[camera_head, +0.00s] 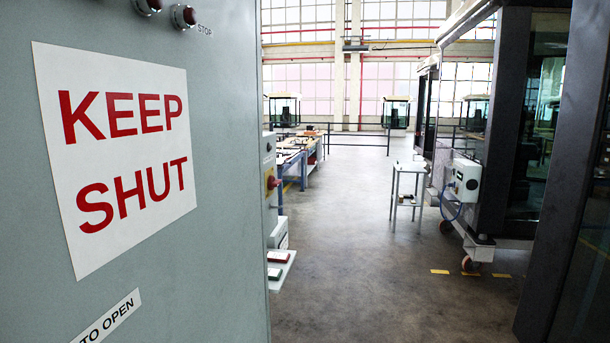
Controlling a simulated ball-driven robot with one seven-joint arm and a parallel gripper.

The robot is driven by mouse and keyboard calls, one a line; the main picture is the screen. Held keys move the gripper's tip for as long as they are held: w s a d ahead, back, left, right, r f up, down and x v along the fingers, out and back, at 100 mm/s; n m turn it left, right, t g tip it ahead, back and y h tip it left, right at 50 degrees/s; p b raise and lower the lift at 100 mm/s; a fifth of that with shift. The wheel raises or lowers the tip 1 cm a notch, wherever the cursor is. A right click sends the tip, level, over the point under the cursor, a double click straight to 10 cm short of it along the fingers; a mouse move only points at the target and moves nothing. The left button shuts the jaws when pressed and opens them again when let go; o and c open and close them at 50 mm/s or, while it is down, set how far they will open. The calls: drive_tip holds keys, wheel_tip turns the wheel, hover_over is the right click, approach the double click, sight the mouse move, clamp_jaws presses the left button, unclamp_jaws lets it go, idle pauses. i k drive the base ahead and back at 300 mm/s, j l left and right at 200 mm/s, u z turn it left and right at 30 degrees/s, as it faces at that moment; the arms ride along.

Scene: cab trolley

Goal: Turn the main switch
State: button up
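A red rotary knob on a yellow plate (272,182), which looks like the main switch, is on a light grey box (269,155) just past the right edge of a large grey panel (225,190). It is small and seen from the side, and the panel edge partly hides the box, so I cannot tell its position. My gripper is not in view.
The near panel, with a "KEEP SHUT" sign (115,150), fills the left. A shelf with red and green items (280,268) is low beside it. A dark post (565,180) and a wheeled cab (500,130) stand right. A small table (408,190) stands mid-floor; the central floor (370,270) is clear.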

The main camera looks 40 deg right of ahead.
sight(273, 183)
drive_tip(key=i+l+z, duration=0.15)
drive_tip(key=i+l, duration=0.3)
drive_tip(key=i+l+z, duration=0.15)
drive_tip(key=i+l, duration=0.2)
drive_tip(key=i, duration=0.35)
